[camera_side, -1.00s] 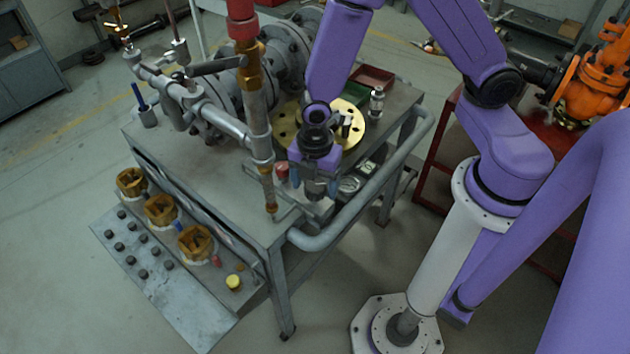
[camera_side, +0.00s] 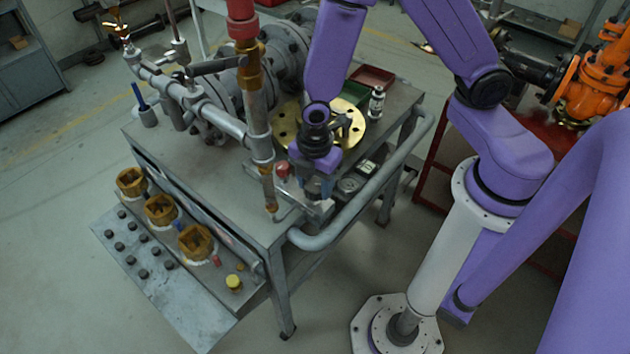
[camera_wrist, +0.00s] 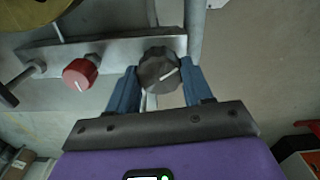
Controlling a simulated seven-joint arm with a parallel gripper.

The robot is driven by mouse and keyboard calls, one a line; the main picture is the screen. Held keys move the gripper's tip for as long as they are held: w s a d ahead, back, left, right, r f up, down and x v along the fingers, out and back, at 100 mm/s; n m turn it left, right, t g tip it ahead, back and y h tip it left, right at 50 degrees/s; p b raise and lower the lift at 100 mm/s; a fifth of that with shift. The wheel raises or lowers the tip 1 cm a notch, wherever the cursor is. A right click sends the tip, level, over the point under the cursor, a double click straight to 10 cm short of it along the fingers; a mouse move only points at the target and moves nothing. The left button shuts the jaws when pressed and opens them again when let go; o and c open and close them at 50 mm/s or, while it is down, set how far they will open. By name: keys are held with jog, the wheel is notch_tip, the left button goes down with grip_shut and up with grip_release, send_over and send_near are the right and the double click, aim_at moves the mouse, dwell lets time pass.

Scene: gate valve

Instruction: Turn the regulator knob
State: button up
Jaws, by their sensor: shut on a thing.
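In the wrist view, a dark ribbed knob (camera_wrist: 158,70) with a white pointer line sits on a grey metal bar. The blue fingers of my gripper (camera_wrist: 160,82) stand on either side of it and are shut on it. The pointer line slants up to the right. A red knob (camera_wrist: 80,74) with a white line sits on the same bar, left of the gripper and apart from it. In the side view, my gripper (camera_side: 320,187) is down at the near edge of the bench and hides the dark knob. The red knob (camera_side: 283,169) shows just left of it.
A vertical pipe (camera_side: 258,110) with a red top stands close left of the gripper. A brass flange (camera_side: 287,128) lies behind the wrist. A grey rail (camera_side: 345,222) runs along the bench's near right edge.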

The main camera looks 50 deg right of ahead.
aim_at(315, 184)
jog(key=o, duration=1)
jog(key=shift+o, duration=0.2)
jog(key=shift+r, duration=0.1)
notch_tip(315, 184, up, 17)
jog(key=shift+r, duration=0.1)
jog(key=s+d+r+m, duration=0.1)
jog(key=s+d+m, duration=0.2)
jog(key=s, duration=0.4)
jog(key=s+d+m, duration=0.3)
jog(key=s+d, duration=0.1)
jog(key=s, duration=0.4)
jog(key=shift+d+r+m, duration=0.3)
jog(key=shift+r+m, duration=0.1)
